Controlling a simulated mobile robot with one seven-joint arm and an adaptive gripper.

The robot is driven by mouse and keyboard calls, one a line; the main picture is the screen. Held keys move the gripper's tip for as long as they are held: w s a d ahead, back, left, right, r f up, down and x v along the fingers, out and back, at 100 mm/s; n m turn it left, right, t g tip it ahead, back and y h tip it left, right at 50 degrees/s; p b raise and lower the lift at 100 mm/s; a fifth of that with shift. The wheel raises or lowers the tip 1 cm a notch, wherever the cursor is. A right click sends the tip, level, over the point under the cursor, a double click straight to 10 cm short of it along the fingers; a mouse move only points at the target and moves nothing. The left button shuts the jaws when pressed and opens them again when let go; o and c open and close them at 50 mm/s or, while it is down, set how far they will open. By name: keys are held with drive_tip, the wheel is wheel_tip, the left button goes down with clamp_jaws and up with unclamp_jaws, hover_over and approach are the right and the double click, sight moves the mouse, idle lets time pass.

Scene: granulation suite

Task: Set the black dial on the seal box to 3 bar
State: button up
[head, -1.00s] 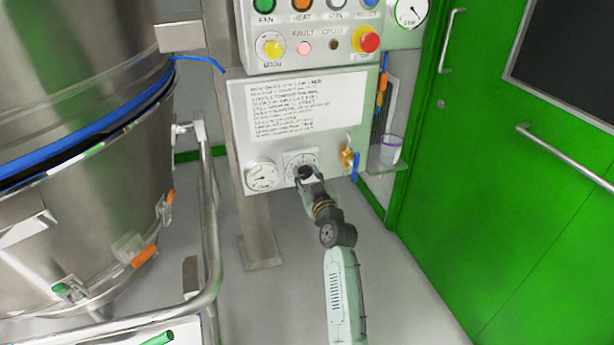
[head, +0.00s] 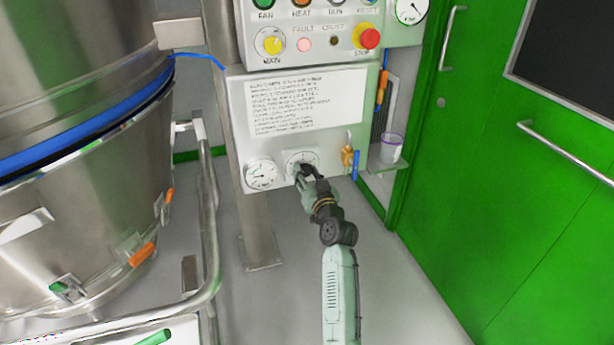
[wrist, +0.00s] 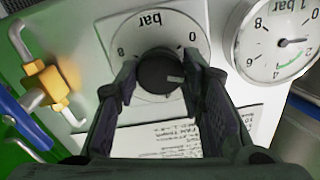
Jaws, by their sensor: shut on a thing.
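The black dial (wrist: 158,72) sits on a white round scale plate (wrist: 150,22) marked "bar", with 0 and 8 readable upside down in the wrist view. The fingers cover other scale figures. A pale mark on the dial lies toward the right in that view; its exact reading is unclear. My gripper (wrist: 161,78) is shut on the dial, one finger on each side. In the head view my gripper (head: 306,172) reaches the lower front of the seal box (head: 235,110) and hides most of the dial.
A round gauge (head: 262,175) is left of the dial; the wrist view shows its needle and green band (wrist: 290,66). A brass valve with a blue handle (head: 354,165) is close on the right. A steel vessel (head: 85,200) and rail stand left, a green door (head: 500,200) right.

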drive_tip(key=m, duration=0.3)
drive_tip(key=shift+m, duration=0.3)
drive_tip(key=shift+m+p, duration=0.45)
drive_tip(key=shift+m, duration=1.35)
drive_tip(key=shift+d, duration=0.1)
drive_tip(key=o, duration=1.1)
drive_tip(key=shift+o, duration=0.2)
drive_tip(key=v, duration=1.2)
